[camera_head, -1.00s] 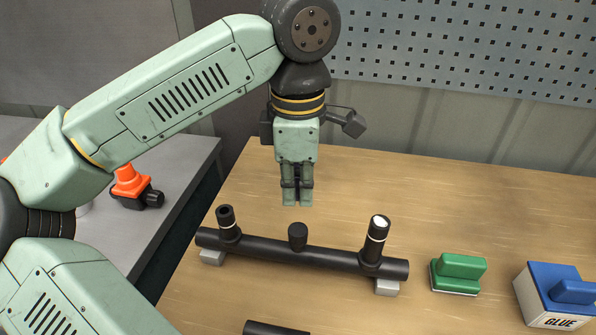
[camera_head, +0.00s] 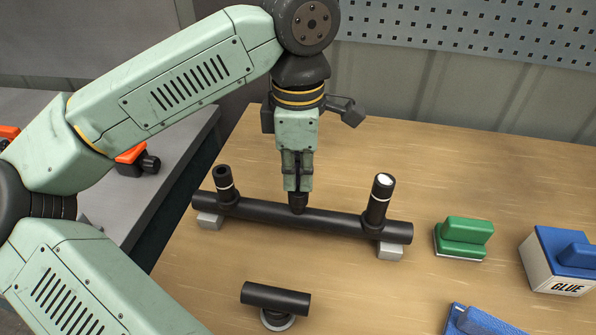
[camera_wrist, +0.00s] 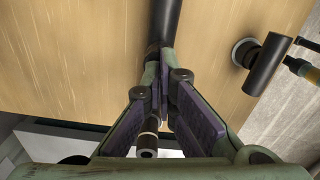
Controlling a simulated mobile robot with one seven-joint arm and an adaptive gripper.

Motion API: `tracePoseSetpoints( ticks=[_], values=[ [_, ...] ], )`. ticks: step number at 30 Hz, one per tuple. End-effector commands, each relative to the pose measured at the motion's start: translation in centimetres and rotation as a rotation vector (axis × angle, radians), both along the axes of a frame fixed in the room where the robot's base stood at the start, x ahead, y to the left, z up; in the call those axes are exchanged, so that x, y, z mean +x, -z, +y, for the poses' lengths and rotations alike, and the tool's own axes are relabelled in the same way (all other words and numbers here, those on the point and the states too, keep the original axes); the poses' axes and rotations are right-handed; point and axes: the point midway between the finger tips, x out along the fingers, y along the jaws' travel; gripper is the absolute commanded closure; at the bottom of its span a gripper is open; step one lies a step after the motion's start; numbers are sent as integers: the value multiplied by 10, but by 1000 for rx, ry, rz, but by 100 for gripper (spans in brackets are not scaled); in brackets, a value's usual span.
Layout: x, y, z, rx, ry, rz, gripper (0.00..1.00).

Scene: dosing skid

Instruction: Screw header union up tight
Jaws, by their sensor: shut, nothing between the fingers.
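The black header pipe (camera_head: 268,215) lies across the bench on two light grey blocks. It carries a left stub with a white ring (camera_head: 224,184), a taller right stub with a white ring and pale top (camera_head: 379,200), and a short plain black middle stub (camera_head: 298,202). Which one is the header union I cannot tell. My gripper (camera_head: 298,188) points down right at the middle stub's top, its fingers shut and empty. The fingertips partly hide that stub; contact is unclear. In the wrist view the closed fingers (camera_wrist: 160,88) cover part of the header (camera_wrist: 172,20).
A black tee piece on a pale round base (camera_head: 275,299) stands in front of the header. A green-handled block (camera_head: 464,239), a blue-and-white glue box (camera_head: 560,265) and a blue object (camera_head: 480,322) are at right. An orange-and-black part (camera_head: 135,160) sits on the grey side table.

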Motion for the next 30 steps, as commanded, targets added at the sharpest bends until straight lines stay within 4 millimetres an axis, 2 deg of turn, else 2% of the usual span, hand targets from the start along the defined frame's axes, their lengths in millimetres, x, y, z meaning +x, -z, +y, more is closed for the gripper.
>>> tracePoseSetpoints(
  ticks=[22, 30],
  values=[
    [0, 12, 0, 0, 0, 1, 100],
    [0, 1, 0, 1, 1, 3, 100]
  ],
)
